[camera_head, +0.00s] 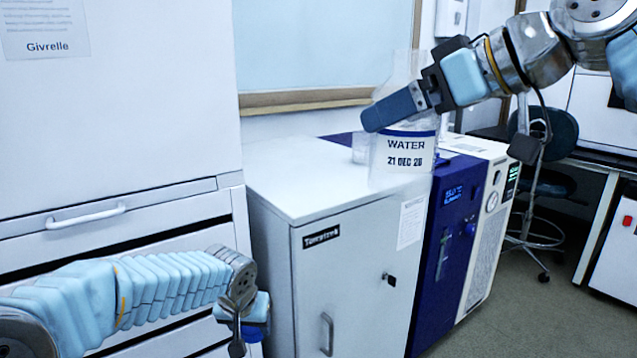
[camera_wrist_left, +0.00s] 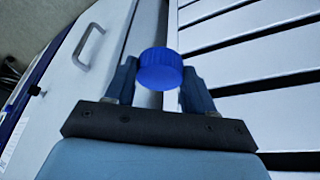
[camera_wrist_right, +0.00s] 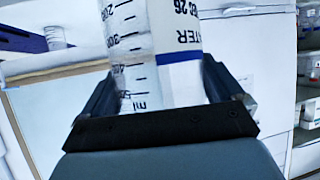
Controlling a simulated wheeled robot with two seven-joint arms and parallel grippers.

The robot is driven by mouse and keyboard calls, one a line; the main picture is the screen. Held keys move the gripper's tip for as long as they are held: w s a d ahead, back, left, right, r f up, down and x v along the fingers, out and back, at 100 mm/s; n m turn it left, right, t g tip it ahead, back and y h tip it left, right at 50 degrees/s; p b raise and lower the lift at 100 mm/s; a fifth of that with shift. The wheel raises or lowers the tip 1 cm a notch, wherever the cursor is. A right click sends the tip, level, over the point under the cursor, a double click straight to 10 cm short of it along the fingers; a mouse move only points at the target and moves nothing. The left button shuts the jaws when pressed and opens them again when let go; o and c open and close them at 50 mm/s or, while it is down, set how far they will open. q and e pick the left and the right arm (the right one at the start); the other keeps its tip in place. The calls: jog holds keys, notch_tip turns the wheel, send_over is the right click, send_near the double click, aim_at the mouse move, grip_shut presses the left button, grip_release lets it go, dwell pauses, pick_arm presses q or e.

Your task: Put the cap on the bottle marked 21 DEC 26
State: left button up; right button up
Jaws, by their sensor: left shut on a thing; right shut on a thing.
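The clear bottle (camera_head: 404,177) has a white label reading WATER 21 DEC 26 and a blue band. My right gripper (camera_head: 396,108) is shut around its upper body. The bottle is upright at the cabinet top's right side; I cannot tell whether it touches the surface. Its transparent neck shows no cap. In the right wrist view, the bottle (camera_wrist_right: 150,75) shows volume marks between the fingers. My left gripper (camera_head: 246,328) is low in front of the drawers, shut on a blue ribbed cap (camera_wrist_left: 160,72), clear in the left wrist view between the fingertips.
A small clear vessel (camera_head: 361,149) stands on the white cabinet (camera_head: 300,190) behind the bottle. A blue instrument (camera_head: 446,240) and a white one (camera_head: 489,225) stand to the right. A drawer unit with a handle (camera_head: 86,216) rises at left. The cabinet top's left part is clear.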

pick_arm(q)
jog(key=s+a+f, duration=0.2)
jog(key=a+f, duration=0.1)
jog(key=f, duration=0.4)
jog(key=s+a+f, duration=0.2)
jog(key=a+f, duration=0.1)
jog(key=f, duration=0.4)
jog(key=shift+s+a+n, duration=0.25)
jog(key=shift+a+n, duration=0.1)
jog(key=shift+n, duration=0.05)
pick_arm(e)
jog(key=w+d+f+m+t+h, duration=0.1)
jog(key=w+d+f+m+h, duration=0.2)
jog(key=f, duration=1.7)
jog(key=w+d+f+m+t+h, duration=0.1)
jog(key=w+d+f+m+h, duration=0.1)
jog(key=f, duration=1.8)
jog(key=w+d+f+m+t+h, duration=0.1)
jog(key=w+d+f+m+h, duration=0.2)
jog(key=f, duration=1.7)
jog(key=shift+w+d+m+t+h, duration=0.3)
jog(key=shift+d+m+t+h, duration=0.15)
jog(key=shift+d+m, duration=0.2)
pick_arm(q)
jog(key=shift+f, duration=0.1)
pick_arm(e)
jog(key=shift+d+r, duration=0.1)
jog(key=shift+d, duration=0.1)
